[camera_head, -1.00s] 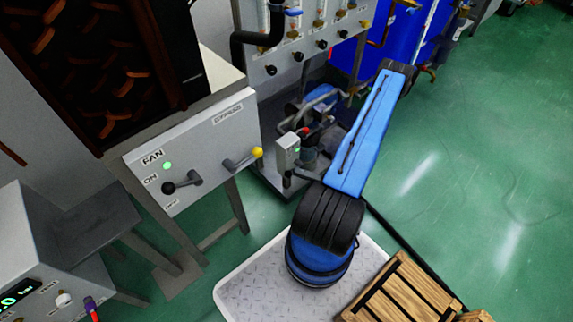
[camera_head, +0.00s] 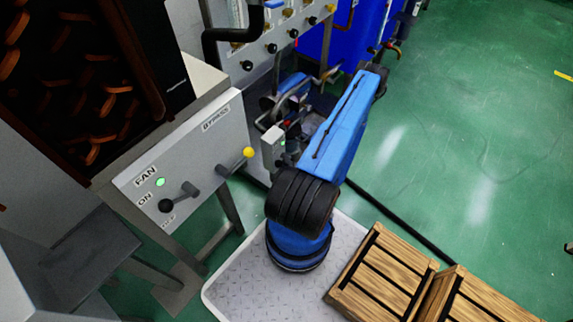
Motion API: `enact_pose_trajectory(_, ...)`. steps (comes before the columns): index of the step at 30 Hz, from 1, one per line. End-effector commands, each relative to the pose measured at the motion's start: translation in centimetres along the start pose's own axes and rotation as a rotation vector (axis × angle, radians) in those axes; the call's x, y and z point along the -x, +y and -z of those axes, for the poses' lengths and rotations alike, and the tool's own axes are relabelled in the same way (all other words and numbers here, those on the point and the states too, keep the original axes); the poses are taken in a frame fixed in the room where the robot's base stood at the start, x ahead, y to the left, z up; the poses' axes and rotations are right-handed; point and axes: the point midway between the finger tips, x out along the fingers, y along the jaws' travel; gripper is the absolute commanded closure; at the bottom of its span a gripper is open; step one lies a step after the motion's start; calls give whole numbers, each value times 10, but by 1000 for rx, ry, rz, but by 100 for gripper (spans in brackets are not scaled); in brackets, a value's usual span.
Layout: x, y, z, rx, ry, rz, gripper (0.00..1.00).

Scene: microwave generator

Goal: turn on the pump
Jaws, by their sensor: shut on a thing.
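The pump, with a blue motor (camera_head: 293,84), sits low in the metal frame under the gauge panel, with grey pipes around it. A small grey box (camera_head: 271,150) with a green spot on its side stands in front of the pump. A small red part shows just behind this box, too small to make out. My blue arm rises from its base and reaches up and to the right, past the box and the pump. My gripper is hidden from this view, so its hold and its distance to the box do not show.
The fan panel (camera_head: 185,165) on the left has a green lamp, a black-knobbed lever and a yellow-knobbed bypass lever reaching toward my arm. Wooden crates (camera_head: 385,272) stand at the lower right. A blue tank (camera_head: 352,32) is behind. Green floor is free at the right.

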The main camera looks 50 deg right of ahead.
Motion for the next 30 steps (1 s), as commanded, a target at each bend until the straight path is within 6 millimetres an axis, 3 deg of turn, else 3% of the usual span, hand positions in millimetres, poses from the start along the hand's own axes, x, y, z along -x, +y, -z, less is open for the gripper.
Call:
enact_pose_trajectory(7, 0, 0, 0, -1, -2, -1, 100)
enact_pose_trajectory(10, 0, 0, 0, -1, -2, -1, 73)
enact_pose_trajectory(22, 4, 0, 0, 1, -2, -1, 73)
enact_pose_trajectory(30, 38, 0, 0, 4, -4, -1, 73)
